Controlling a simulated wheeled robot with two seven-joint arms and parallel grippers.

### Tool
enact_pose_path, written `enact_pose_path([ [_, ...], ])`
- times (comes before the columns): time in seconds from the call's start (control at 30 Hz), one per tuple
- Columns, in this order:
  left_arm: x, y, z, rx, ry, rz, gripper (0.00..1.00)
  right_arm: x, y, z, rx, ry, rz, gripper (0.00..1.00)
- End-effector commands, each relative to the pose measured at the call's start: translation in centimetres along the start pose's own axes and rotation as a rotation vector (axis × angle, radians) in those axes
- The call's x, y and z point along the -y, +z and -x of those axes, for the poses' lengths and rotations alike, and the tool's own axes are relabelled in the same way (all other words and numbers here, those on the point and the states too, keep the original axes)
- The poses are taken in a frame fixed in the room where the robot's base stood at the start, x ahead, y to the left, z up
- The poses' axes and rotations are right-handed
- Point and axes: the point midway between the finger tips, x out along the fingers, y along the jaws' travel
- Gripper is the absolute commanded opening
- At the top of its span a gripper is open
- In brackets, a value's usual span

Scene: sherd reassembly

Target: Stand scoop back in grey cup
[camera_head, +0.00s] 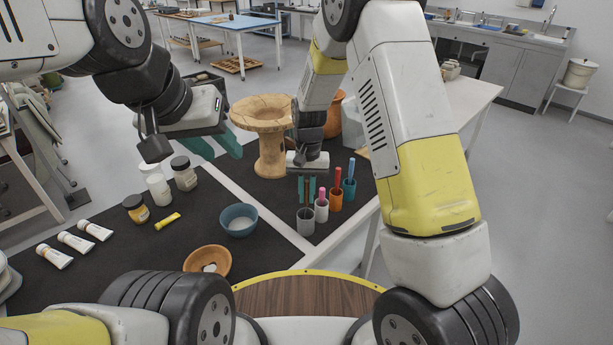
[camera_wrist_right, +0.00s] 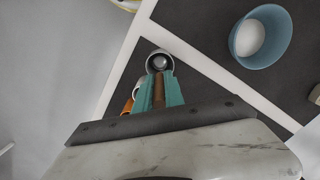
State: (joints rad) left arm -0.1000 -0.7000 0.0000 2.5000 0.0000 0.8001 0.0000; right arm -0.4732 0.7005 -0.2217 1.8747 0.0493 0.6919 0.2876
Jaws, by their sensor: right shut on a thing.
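The grey cup (camera_head: 305,222) stands at the front of the row of small cups on the dark mat. My right gripper (camera_head: 307,190) points down just above and behind it, its teal fingers closed on the scoop. In the right wrist view, the scoop's brown handle (camera_wrist_right: 158,92) lies between the teal fingers (camera_wrist_right: 160,90). The grey cup's round rim (camera_wrist_right: 160,53) shows just past the fingertips, with a paler round shape inside; I cannot tell whether that is the scoop's end. My left gripper (camera_head: 217,147) is open and empty, high over the mat at the left.
A white cup (camera_head: 321,211), an orange cup (camera_head: 335,202) and a blue cup (camera_head: 349,191) stand close behind the grey cup, holding coloured tools. A blue bowl (camera_head: 239,220), an orange dish (camera_head: 207,262) and jars are to the left. A wooden pedestal (camera_head: 271,155) stands behind.

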Motion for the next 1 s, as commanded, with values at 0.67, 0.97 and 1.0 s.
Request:
enact_pose_path([
  [0.67,0.0,0.0,0.0,0.0,0.0,0.0,0.36,0.0,0.0,0.8,-0.001,-0.001,0.0,0.39],
  [0.97,0.0,0.0,0.0,0.0,0.0,0.0,0.36,0.1,-0.1,5.7,-0.004,-0.002,0.001,0.39],
  [1.0,0.0,0.0,0.0,0.0,0.0,0.0,0.36,0.1,-0.1,6.3,-0.003,-0.001,0.001,0.39],
])
